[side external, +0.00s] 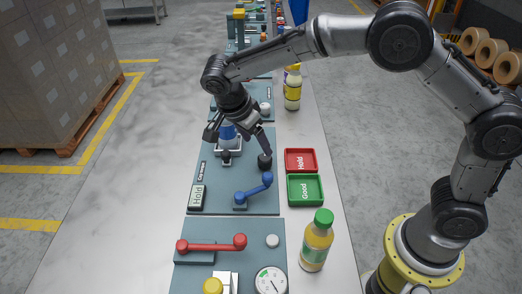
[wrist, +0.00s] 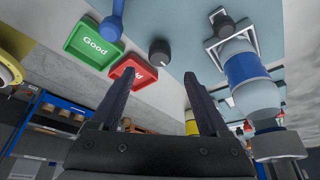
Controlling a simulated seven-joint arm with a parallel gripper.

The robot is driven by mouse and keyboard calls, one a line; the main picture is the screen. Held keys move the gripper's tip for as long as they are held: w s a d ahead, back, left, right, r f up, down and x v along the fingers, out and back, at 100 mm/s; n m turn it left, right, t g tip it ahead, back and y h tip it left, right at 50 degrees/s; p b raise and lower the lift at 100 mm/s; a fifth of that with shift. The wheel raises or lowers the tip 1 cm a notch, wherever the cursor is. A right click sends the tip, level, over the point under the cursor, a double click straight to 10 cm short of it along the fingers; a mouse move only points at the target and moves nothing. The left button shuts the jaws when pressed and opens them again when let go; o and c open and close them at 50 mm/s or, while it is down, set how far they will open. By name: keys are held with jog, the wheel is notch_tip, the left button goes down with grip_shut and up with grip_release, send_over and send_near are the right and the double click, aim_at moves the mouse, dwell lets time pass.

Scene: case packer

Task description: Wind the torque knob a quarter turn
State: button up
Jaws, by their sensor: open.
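A black round knob (side external: 264,160) stands on the blue-grey panel (side external: 215,175), left of the red tray; no torque label is readable on it. It also shows in the wrist view (wrist: 159,53), just beyond the fingertips and roughly between them. My gripper (side external: 238,143) is over the panel with its fingers spread. In the wrist view, the gripper (wrist: 159,74) has a wide empty gap between its two dark fingers. The fingers appear apart from the knob; the exact distance is hard to tell.
A blue and white fixture (wrist: 250,80) stands close beside the fingers. A blue lever (side external: 254,190) lies nearer on the panel.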

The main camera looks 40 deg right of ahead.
jog(key=v, duration=0.6)
jog(key=shift+r, duration=0.25)
